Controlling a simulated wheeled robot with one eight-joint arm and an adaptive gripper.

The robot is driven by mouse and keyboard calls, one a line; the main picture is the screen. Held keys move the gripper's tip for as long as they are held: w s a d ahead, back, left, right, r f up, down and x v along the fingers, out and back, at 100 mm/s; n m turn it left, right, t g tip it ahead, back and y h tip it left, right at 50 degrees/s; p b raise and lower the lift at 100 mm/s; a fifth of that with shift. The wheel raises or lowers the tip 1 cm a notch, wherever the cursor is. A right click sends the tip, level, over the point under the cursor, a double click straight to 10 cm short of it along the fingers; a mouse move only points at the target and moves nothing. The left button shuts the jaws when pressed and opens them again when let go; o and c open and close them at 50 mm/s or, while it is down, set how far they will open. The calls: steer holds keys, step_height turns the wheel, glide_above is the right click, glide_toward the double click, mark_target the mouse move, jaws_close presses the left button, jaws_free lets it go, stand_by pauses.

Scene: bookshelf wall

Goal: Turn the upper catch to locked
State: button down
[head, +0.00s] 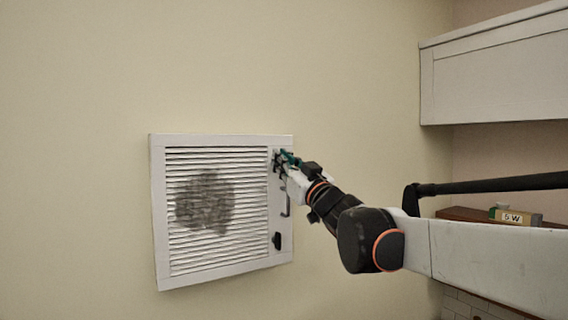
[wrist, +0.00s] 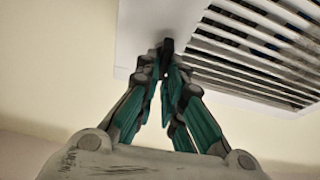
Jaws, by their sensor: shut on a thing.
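A white louvred vent panel (head: 280,215) is set on the wall, with a dark smudge on its slats. The upper catch (head: 276,160) is a small black piece at the panel's upper right edge. In the wrist view the dark catch (wrist: 167,46) shows at the tips of the fingers. My gripper (head: 283,163) reaches it from the right and is shut on it; in the wrist view the teal-padded fingers (wrist: 166,72) meet around it. The fingers hide most of the catch, so I cannot tell its angle. A lower black catch (head: 277,241) sits at the panel's lower right.
A grey handle (head: 286,200) stands out between the two catches. A white wall cabinet (head: 495,70) hangs at the upper right. Below it, a small box marked 5W (head: 515,216) lies on a brown shelf (head: 460,214). The wall left of the panel is clear.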

steer(key=n+g+y, duration=0.1)
steer(key=n+g, duration=0.1)
steer(key=n, duration=0.2)
steer(key=n+g+y, duration=0.1)
steer(key=n+g, duration=0.1)
steer(key=n, duration=0.3)
steer(key=n+g+y, duration=0.1)
steer(key=n, duration=0.4)
steer(key=shift+s+a+f+g+y, duration=0.15)
steer(key=shift+a+g+y, duration=0.05)
steer(key=shift+g+y, duration=0.2)
steer(key=n+g, duration=0.1)
steer(key=n, duration=0.3)
steer(key=shift+a+f+n+g+p, duration=0.1)
steer(key=shift+n+g+p, duration=0.25)
steer(key=shift+n+g, duration=0.05)
steer(key=shift+f+n+g+h, duration=0.15)
steer(key=shift+n+h, duration=0.15)
steer(key=shift+n, duration=0.35)
steer(key=shift+n+g+h, duration=0.15)
steer(key=shift+n+h, duration=0.15)
steer(key=shift+n, duration=0.35)
steer(key=c, duration=1.7)
jaws_free()
steer(key=shift+s, duration=0.1)
